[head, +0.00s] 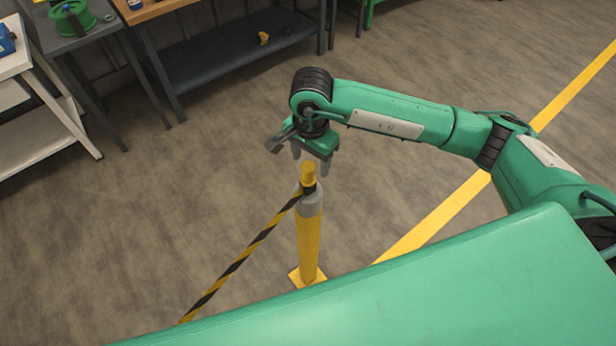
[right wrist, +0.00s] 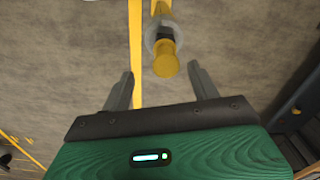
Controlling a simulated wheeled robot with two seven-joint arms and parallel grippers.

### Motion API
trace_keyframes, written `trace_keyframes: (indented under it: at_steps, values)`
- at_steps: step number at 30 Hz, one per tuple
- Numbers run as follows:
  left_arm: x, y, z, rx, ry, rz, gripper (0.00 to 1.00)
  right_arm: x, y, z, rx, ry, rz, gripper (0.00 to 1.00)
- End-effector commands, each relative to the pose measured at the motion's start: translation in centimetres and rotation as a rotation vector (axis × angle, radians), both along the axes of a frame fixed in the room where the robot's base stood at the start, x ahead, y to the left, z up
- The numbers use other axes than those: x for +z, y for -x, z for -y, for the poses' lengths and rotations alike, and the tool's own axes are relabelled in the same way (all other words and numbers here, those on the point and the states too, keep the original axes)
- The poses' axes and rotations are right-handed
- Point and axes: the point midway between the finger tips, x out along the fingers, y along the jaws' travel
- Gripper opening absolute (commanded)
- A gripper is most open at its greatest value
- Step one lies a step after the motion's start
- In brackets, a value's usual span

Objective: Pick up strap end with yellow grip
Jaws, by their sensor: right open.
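The strap end with the yellow grip (head: 308,173) sits at the top of a yellow post with a grey upper part (head: 309,235). A black-and-yellow striped strap (head: 240,258) runs from it down to the lower left. My right gripper (head: 311,165) is open just above the yellow grip, its fingers pointing down. In the right wrist view the yellow grip (right wrist: 166,65) lies between and a little beyond the two open fingertips (right wrist: 160,75), apart from both. My left gripper is not in view.
The post stands on a yellow square base (head: 306,277) on the floor. A workbench with a dark lower shelf (head: 235,50) and a white shelf unit (head: 40,120) stand at the back left. A yellow floor line (head: 435,219) runs at the right. Floor around the post is clear.

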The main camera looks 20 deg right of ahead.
Motion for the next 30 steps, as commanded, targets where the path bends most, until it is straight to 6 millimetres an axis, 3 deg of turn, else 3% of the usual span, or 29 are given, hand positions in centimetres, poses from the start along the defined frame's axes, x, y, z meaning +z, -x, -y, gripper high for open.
trace_keyframes:
  at_steps: [4,14,21,30]
  values:
    - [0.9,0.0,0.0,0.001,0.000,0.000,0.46,-2.0,0.0,0.0,0.000,0.000,-0.003,0.61]
    - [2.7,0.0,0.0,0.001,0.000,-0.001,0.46,-4.2,-0.4,-0.2,-0.002,-0.002,-0.004,0.61]
    - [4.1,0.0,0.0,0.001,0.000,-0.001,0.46,-7.3,-0.7,-0.2,0.000,-0.002,-0.003,0.61]
    - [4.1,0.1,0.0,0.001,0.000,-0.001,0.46,-8.0,-0.8,-0.2,0.000,-0.003,0.000,0.61]
